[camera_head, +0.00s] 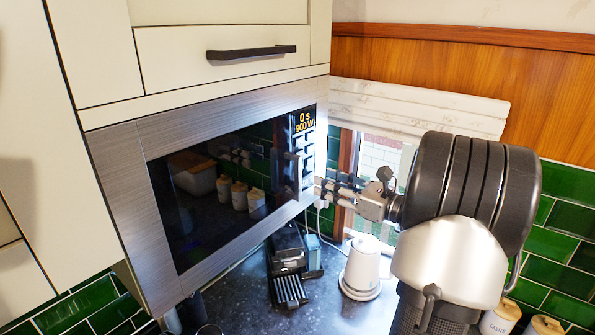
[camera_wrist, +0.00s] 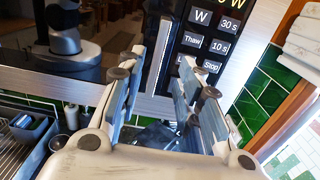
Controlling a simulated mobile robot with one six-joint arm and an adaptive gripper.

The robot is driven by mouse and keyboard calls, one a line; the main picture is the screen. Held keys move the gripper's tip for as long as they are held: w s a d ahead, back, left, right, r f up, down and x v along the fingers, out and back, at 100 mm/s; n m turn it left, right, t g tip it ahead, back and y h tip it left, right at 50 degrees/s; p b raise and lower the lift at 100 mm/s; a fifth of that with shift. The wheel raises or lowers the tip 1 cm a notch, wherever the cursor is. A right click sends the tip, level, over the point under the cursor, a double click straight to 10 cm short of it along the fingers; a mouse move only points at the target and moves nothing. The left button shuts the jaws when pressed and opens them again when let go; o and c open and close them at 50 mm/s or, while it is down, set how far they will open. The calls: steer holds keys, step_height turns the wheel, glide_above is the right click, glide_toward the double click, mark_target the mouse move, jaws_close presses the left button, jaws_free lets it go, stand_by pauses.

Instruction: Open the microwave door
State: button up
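The microwave (camera_head: 118,175) is built into the cabinet, with a brushed metal frame and a dark glass door (camera_head: 225,205) that looks shut. Its control panel (camera_head: 306,150) is on the right and reads 0 s, 900 W. In the wrist view the panel buttons (camera_wrist: 205,45) are close. A vertical silver bar (camera_wrist: 159,55), seemingly the door handle, stands left of the buttons. My gripper (camera_head: 322,186) is at the lower right of the microwave front. In the wrist view my gripper (camera_wrist: 160,75) is open, its fingers apart with the bar appearing between them. I cannot tell whether they touch it.
A drawer with a dark handle (camera_head: 251,52) is above the microwave. Below, the dark counter holds a black coffee machine (camera_head: 287,262) and a white kettle-like pot (camera_head: 361,270). A window with a folded blind (camera_head: 420,105) and green tiles (camera_head: 560,215) are at the right.

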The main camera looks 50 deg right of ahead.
mark_target(300, 173)
steer(key=w, duration=0.6)
steer(key=w+a+p, duration=0.1)
steer(key=w, duration=0.3)
steer(key=shift+s, duration=0.1)
jaws_close()
stand_by(0.4)
